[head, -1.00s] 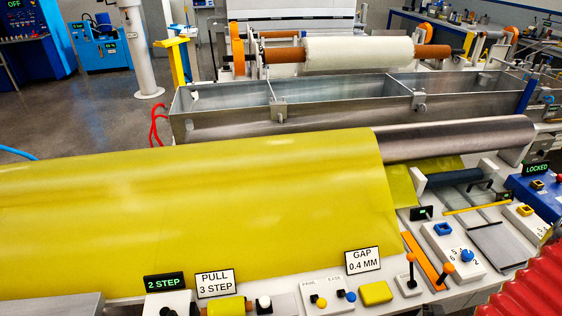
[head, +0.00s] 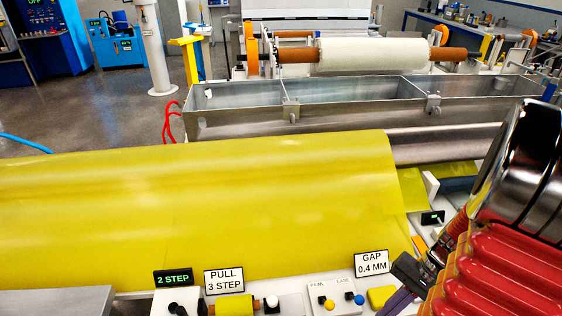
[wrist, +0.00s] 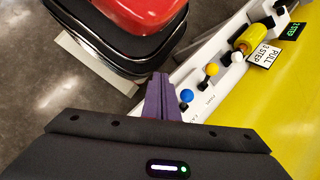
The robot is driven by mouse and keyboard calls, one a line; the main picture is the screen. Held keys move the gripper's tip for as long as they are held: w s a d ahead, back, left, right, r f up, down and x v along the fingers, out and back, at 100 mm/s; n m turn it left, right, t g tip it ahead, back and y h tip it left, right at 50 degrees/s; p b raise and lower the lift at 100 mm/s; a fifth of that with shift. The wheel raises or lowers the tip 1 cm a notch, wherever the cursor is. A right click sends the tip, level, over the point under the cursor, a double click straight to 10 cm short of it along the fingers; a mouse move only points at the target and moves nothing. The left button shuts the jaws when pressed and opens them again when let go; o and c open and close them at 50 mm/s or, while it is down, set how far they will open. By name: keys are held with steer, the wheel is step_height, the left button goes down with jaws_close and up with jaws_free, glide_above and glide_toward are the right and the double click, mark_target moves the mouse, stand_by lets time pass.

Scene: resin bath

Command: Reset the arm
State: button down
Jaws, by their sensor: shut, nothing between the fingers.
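My gripper (head: 396,302) is at the lower right of the head view, under my red ribbed arm, with purple fingers. In the wrist view the purple fingers (wrist: 159,98) are together with nothing between them. They hang beside the front edge of the white control ledge, near its blue knob (wrist: 187,95) and yellow knob (wrist: 212,69). I cannot tell whether they touch the ledge. In the head view the fingertips are partly cut off by the frame, and my arm hides the ledge's right end.
A yellow sheet (head: 200,215) lies behind the ledge, with signs "PULL 3 STEP" (head: 224,281) and "GAP 0.4 MM" (head: 372,262) before it. A metal trough (head: 235,122) and a white roll (head: 372,53) stand behind. Grey floor (wrist: 30,75) is open at the wrist view's left.

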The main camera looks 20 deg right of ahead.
steer(key=w+a+r+n+t+h, duration=0.1)
steer(key=w+a+r+n+h, duration=0.25)
steer(key=r, duration=0.25)
steer(key=w+a+r+n+t+h, duration=0.1)
steer(key=w+a+r+n+h, duration=0.1)
steer(key=w+a+r+h, duration=0.3)
steer(key=a+r+n+t+y, duration=0.2)
steer(key=a+r+n+t, duration=0.2)
steer(key=a+r, duration=0.7)
steer(key=shift+s+n, duration=0.3)
steer(key=shift+n, duration=0.55)
